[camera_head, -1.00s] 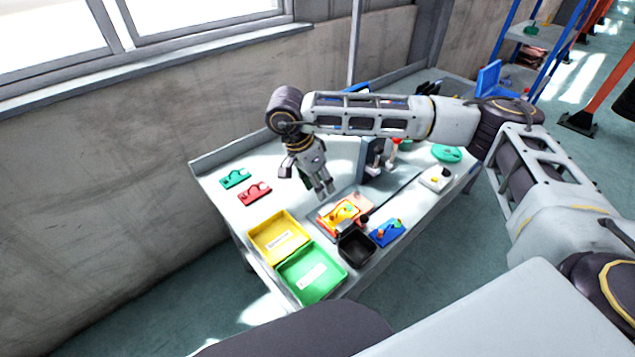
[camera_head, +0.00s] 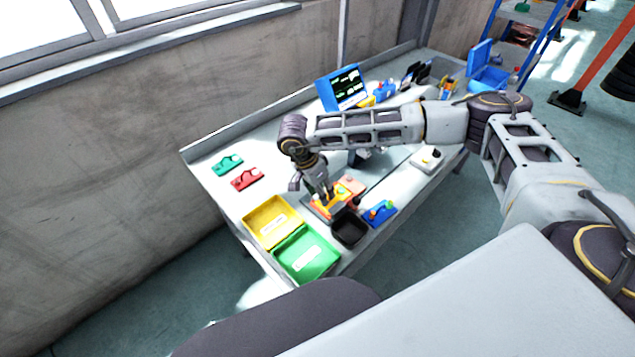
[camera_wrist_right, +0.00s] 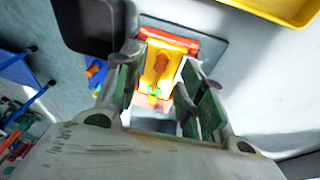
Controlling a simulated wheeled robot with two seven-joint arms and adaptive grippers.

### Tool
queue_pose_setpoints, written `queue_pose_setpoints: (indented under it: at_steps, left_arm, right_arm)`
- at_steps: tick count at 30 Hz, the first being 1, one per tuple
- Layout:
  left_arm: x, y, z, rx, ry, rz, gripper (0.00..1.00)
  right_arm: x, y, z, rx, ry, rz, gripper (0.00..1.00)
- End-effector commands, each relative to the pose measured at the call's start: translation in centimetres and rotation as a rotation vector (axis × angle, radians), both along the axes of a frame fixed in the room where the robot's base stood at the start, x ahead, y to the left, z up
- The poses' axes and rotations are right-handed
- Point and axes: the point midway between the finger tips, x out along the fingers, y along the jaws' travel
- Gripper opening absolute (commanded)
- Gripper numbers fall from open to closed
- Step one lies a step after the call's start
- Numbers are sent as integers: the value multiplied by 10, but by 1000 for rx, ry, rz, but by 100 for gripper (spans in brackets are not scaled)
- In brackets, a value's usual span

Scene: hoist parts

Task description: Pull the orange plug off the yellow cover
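The yellow cover (camera_wrist_right: 174,66) lies on an orange-red part in the right wrist view, with the orange plug (camera_wrist_right: 161,62) standing near its middle. My right gripper (camera_wrist_right: 158,88) is open, one finger on each side of the cover in that view; nothing is seen between the fingers in contact with the plug. In the head view the right gripper (camera_head: 327,202) points down over the cover, mostly hiding the cover and plug. Height above the plug is hard to judge. My left gripper is not in view.
A black bin (camera_head: 349,228) stands close beside the orange-red part, and a blue part (camera_head: 380,213) lies to its right. Yellow (camera_head: 271,222) and green (camera_head: 306,254) trays stand at the front left. Red (camera_head: 247,179) and green (camera_head: 228,165) parts lie farther back.

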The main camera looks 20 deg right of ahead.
Motion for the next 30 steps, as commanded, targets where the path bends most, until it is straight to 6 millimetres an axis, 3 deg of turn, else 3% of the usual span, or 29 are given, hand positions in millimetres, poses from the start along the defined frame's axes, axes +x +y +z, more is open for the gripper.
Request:
queue_pose_setpoints:
  at_steps: [9, 21, 30]
  left_arm:
    - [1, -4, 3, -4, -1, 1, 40]
    - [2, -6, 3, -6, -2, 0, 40]
    - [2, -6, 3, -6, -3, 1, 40]
  right_arm:
    - [-2, -7, -24, 0, 0, -1, 39]
    - [-2, -8, -27, 0, -1, -1, 38]
    - [-2, -8, -27, 0, -1, -1, 0]
